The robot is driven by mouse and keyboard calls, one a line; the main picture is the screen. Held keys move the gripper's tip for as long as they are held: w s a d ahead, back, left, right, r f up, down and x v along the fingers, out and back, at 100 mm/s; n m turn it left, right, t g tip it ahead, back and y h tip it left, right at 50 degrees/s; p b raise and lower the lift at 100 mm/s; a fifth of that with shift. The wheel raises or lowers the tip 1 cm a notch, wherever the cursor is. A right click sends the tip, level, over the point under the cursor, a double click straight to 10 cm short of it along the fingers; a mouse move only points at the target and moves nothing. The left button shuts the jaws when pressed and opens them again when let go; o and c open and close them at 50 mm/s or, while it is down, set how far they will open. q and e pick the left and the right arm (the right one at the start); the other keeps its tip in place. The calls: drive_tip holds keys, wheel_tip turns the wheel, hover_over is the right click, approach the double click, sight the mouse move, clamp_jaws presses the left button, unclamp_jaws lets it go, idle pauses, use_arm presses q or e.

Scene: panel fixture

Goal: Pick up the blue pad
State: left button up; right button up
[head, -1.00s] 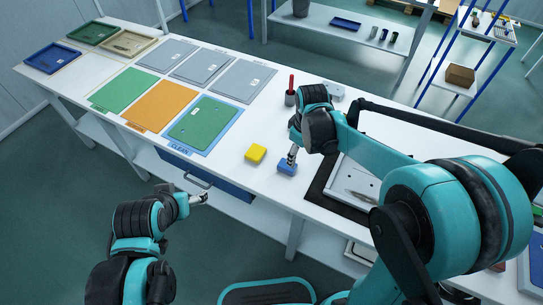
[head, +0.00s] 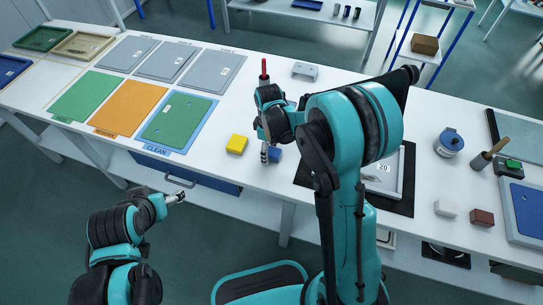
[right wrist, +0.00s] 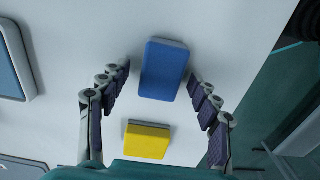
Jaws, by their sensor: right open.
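The blue pad (head: 274,155) lies on the white table, right of the yellow pad (head: 237,144). In the right wrist view the blue pad (right wrist: 163,69) is a blue block with a grey underside layer, and the yellow pad (right wrist: 147,140) lies below it. My right gripper (head: 265,153) is above the table at the blue pad and partly covers it in the head view. In the right wrist view its open fingers (right wrist: 160,88) stand on either side of the blue pad, with gaps; it holds nothing. My left gripper (head: 175,197) is off the table's front edge; its jaw state is unclear.
A green panel (head: 180,118) lies on the blue CLEAN mat. A red-handled tool in a dark holder (head: 264,76) and a grey block (head: 305,71) stand behind my right gripper. A framed panel (head: 393,177) on a black mat lies to the right. White (head: 446,208) and brown (head: 482,217) blocks lie farther right.

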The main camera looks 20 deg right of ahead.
sight(272, 151)
drive_tip(key=c, duration=1.3)
drive_tip(key=shift+o, duration=0.2)
drive_tip(key=shift+r+p, duration=0.4)
drive_tip(key=shift+r, duration=0.15)
drive_tip(key=r, duration=0.1)
drive_tip(key=r+p, duration=0.1)
drive_tip(key=d+r+p, duration=0.1)
drive_tip(key=r, duration=0.1)
drive_tip(key=shift+s, duration=0.25)
drive_tip(key=s+d+r+p, duration=0.3)
drive_tip(key=s+d+r, duration=0.2)
drive_tip(key=d, duration=0.4)
drive_tip(key=shift+d+r, duration=0.15)
drive_tip(key=shift+r, duration=0.3)
